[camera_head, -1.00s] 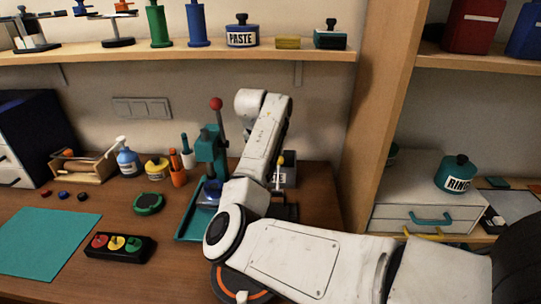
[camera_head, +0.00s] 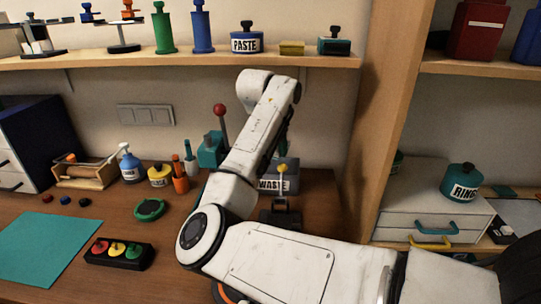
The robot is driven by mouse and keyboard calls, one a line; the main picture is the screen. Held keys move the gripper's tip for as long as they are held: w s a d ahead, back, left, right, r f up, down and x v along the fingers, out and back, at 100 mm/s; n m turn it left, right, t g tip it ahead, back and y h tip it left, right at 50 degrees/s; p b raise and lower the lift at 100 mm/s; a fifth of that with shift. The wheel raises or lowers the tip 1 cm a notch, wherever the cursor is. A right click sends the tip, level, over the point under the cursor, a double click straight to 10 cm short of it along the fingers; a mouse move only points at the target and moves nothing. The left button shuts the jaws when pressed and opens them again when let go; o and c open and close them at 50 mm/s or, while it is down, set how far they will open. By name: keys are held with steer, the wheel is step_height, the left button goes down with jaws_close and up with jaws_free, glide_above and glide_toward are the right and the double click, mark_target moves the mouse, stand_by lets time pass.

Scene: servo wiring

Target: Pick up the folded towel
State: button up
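I cannot make out a clear folded towel in this view. A flat teal sheet (camera_head: 42,248) lies on the bench at the left; it shows no folds. My gripper is not identifiable and seems hidden behind the forearm.
A black tray with coloured buttons (camera_head: 119,252) and a green round dish (camera_head: 150,209) lie on the bench. A teal press with a red knob (camera_head: 219,110) is partly behind my arm. A waste bin (camera_head: 289,182) stands behind. A drawer unit (camera_head: 425,210) is at right.

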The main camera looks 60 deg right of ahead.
steer(key=s+a+r+b, duration=0.1)
steer(key=s+a+r, duration=0.5)
steer(key=a, duration=0.2)
steer(key=shift+s+a+b, duration=0.25)
steer(key=shift+s+b, duration=0.1)
